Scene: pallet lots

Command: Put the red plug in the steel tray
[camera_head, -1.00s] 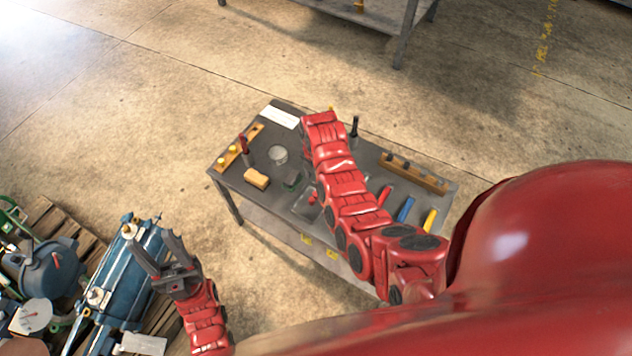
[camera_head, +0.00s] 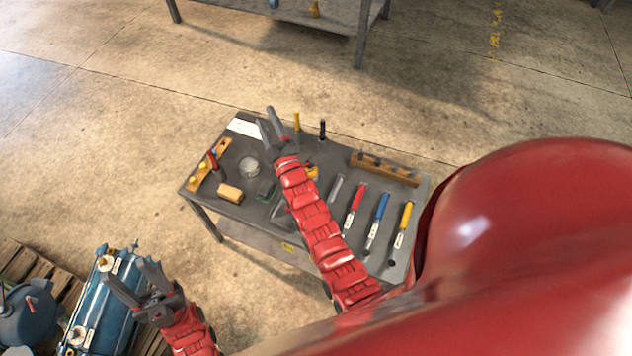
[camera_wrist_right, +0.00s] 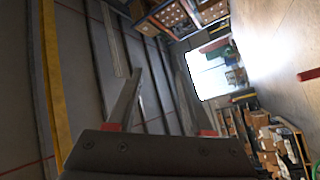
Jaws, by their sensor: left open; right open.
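My right gripper (camera_head: 264,117) is open and empty, raised over the far part of the table and pointing away. In the right wrist view its fingers (camera_wrist_right: 158,98) are apart with nothing between them. My left gripper (camera_head: 128,272) is open and empty, left of the table.
The table (camera_head: 235,205) also bears a yellow-tan block (camera_head: 230,193), a round clear dish (camera_head: 249,167), a wooden rack (camera_head: 385,168) and red, blue (camera_head: 378,217) and yellow-handled tools. Upright yellow (camera_head: 297,121) and black (camera_head: 323,129) pieces stand at the back. Blue machinery (camera_head: 102,305) lies lower left.

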